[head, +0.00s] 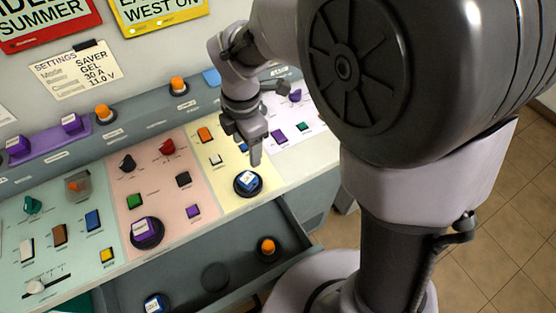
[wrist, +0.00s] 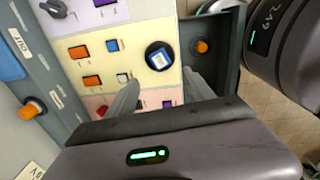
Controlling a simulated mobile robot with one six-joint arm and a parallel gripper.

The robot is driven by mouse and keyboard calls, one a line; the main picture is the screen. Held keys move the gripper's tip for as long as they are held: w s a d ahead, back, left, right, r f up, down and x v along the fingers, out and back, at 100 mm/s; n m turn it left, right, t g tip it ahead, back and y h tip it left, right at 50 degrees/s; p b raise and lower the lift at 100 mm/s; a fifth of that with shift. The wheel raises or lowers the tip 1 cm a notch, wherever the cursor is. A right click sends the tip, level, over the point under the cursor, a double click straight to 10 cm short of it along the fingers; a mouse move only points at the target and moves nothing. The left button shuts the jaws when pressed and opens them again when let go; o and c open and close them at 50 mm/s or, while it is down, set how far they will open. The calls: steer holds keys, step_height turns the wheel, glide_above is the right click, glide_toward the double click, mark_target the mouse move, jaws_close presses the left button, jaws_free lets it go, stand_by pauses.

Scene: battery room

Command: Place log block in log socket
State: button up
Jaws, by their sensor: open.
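My gripper (head: 255,158) is open and empty, just above the yellow panel. Its two fingers (wrist: 162,92) show apart in the wrist view. A blue block with a white label (head: 248,180) sits in a round black socket (head: 237,189) on that panel, just below the fingertips. In the wrist view this blue block (wrist: 158,57) lies beyond the fingertips, and no contact shows. Another blue labelled block (head: 154,303) sits in the open drawer. A purple labelled block (head: 145,227) stands in a round socket on the pink panel. I cannot read which label says log.
The open drawer (head: 298,226) holds an orange knob (head: 267,246) and an empty dark round spot (head: 215,277). Purple blocks (head: 71,122) stand on a purple strip at the back left. Switches and knobs crowd the panels. My arm hides the right side.

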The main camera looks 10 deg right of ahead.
steer(key=s+d+r+m+t, duration=0.1)
steer(key=s+r+m, duration=0.3)
steer(key=m, duration=0.4)
steer(key=s+d+r+m+t+y, duration=0.1)
steer(key=s+d+r+m+t, duration=0.1)
steer(key=s+m, duration=0.5)
steer(key=s+d+r+m+t, duration=0.2)
steer(key=s+d+r+m, duration=0.2)
steer(key=m, duration=0.7)
steer(key=shift+s+r+y, duration=0.3)
steer(key=shift+s+r, duration=0.35)
steer(key=shift+r, duration=0.2)
steer(key=shift+d+f, duration=0.1)
